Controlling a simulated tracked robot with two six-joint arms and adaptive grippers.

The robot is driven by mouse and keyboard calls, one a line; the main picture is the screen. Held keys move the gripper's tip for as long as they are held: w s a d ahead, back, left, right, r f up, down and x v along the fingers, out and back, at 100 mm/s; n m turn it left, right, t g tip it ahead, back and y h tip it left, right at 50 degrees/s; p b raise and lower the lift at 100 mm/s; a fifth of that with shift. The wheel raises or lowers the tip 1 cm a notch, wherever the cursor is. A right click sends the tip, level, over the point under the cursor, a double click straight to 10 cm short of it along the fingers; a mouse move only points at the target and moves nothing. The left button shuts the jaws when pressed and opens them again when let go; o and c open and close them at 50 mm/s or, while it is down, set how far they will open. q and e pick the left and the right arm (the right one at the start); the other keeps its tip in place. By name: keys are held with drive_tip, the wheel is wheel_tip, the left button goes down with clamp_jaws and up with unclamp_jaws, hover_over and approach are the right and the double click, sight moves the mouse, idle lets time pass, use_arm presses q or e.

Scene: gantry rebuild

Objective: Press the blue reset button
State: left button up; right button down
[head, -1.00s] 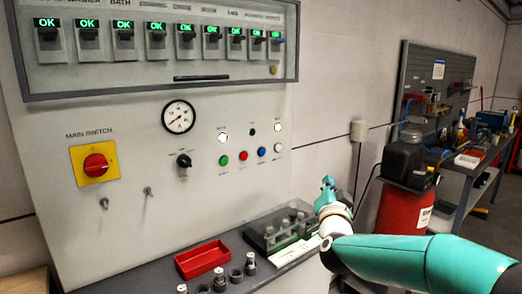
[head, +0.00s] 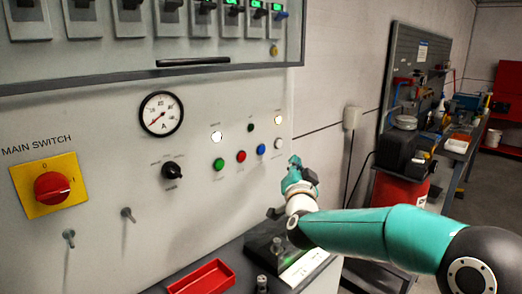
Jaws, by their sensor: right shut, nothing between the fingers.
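The blue button (head: 261,150) sits on the grey control panel (head: 110,130), in a row with a green button (head: 218,164), a red button (head: 241,156) and a white one (head: 278,143). My right gripper (head: 293,163) is shut and empty, to the right of and a little below the blue button. It looks apart from the button, but its distance to the panel is hard to tell. My left gripper is out of view.
A main switch (head: 52,187), a black selector knob (head: 172,170) and a gauge (head: 161,113) are on the panel. A red drum (head: 400,188) and workbench stand at right.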

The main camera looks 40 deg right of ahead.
sight(262, 150)
drive_tip(key=shift+w+a+p, duration=0.2)
drive_tip(key=shift+w+p, duration=0.9)
drive_tip(key=shift+w, duration=1.15)
drive_tip(key=shift+w+a+p, duration=0.2)
drive_tip(key=shift+w+p, duration=0.85)
drive_tip(key=shift+w, duration=1.15)
drive_tip(key=shift+f, duration=0.1)
drive_tip(key=shift+w, duration=0.15)
drive_tip(key=shift+w, duration=0.25)
